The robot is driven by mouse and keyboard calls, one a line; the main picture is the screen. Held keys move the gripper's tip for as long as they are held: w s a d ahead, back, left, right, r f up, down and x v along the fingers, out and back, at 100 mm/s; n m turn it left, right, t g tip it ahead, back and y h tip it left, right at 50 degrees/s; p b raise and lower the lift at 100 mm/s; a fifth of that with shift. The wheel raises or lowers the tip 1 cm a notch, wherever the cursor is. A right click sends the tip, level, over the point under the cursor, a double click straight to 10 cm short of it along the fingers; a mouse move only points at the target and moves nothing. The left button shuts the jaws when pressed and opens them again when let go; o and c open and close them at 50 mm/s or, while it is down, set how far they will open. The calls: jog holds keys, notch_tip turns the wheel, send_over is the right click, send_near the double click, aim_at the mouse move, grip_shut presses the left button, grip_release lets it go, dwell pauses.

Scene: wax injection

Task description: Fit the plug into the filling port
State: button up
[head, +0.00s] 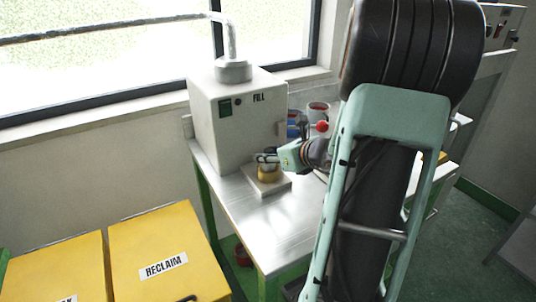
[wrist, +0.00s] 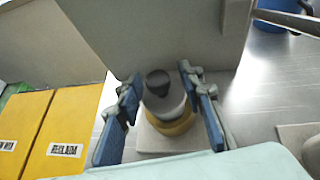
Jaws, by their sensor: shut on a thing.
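My gripper (head: 266,157) is at the small stand in front of the white FILL machine. In the wrist view its blue fingers (wrist: 160,79) stand on either side of a dark-topped plug (wrist: 157,87), and it is shut on the plug. A pale grey rounded part (wrist: 168,106) shows just below the dark top. Under it is a yellow, brass-like ring or body (wrist: 172,126), also in the head view (head: 267,174), on a pale square plate (head: 270,187). The filling port's opening is hidden, and I cannot tell whether the plug is inside it or above it.
The FILL machine (head: 235,115) stands close behind the plate. The metal bench (head: 262,225) is clear in front. A red knob (head: 322,127) and containers are beside my wrist. The yellow RECLAIM bin (head: 165,240) stands at the lower left.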

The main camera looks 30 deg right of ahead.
jog(key=shift+f+b, duration=1.1)
jog(key=shift+f, duration=0.1)
jog(key=o, duration=1.2)
jog(key=shift+o, duration=0.2)
jog(key=v, duration=1.2)
